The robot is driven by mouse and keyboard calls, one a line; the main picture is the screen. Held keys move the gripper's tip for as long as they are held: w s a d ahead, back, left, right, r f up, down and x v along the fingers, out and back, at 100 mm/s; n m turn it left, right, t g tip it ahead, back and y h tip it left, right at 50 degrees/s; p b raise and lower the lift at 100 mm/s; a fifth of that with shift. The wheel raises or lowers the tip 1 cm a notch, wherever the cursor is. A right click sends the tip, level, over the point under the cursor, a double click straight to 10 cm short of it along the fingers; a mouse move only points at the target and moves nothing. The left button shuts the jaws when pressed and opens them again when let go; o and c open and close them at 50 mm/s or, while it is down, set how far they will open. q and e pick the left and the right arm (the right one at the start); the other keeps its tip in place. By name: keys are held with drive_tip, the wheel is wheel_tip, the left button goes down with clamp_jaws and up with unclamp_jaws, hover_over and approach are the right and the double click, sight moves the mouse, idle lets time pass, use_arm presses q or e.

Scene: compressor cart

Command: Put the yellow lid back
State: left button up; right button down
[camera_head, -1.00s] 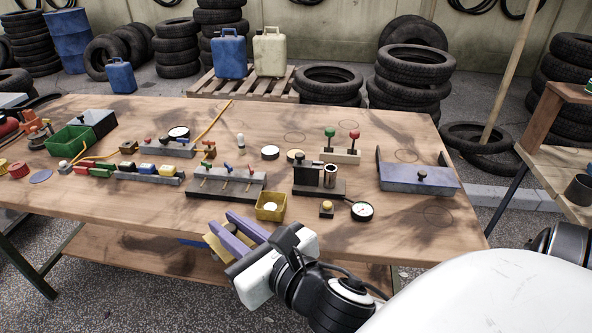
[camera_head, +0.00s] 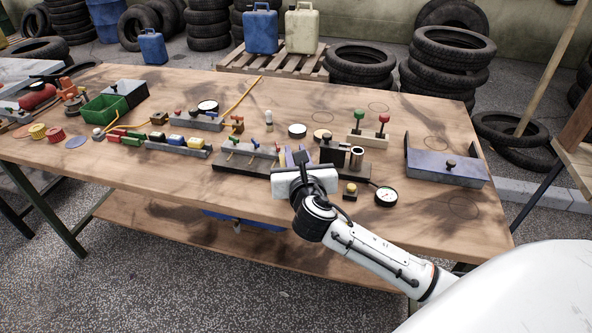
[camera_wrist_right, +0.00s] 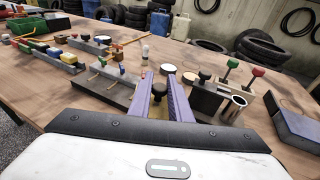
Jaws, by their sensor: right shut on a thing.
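My right gripper (camera_head: 296,156) is over the near edge of the table, at the place where the open yellow box stood. Its purple fingers (camera_wrist_right: 161,85) are shut on the yellow lid. In the wrist view only a small yellow part of the lid (camera_wrist_right: 157,112) shows between the fingers, near a dark knob. The gripper hides the yellow box in the head view, so I cannot tell whether lid and box touch. My left gripper is not in view.
A grey rack with small levers (camera_head: 249,157) stands just left of the gripper. A dark block with a metal cylinder (camera_head: 356,158), a yellow button block (camera_head: 350,190) and a round gauge (camera_head: 386,196) stand to the right. Bare wood lies at the near left.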

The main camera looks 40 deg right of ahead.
drive_tip(key=shift+f+b, duration=0.4)
drive_tip(key=shift+f, duration=1.6)
drive_tip(key=shift+f, duration=0.1)
drive_tip(key=shift+f, duration=0.15)
drive_tip(key=c, duration=1.6)
unclamp_jaws()
drive_tip(key=shift+c, duration=0.2)
drive_tip(key=shift+s+a+r, duration=0.1)
drive_tip(key=shift+s+r, duration=0.1)
drive_tip(key=shift+r, duration=0.1)
drive_tip(key=v, duration=1.1)
drive_tip(key=shift+s+a+p, duration=0.2)
drive_tip(key=shift+s+p, duration=0.1)
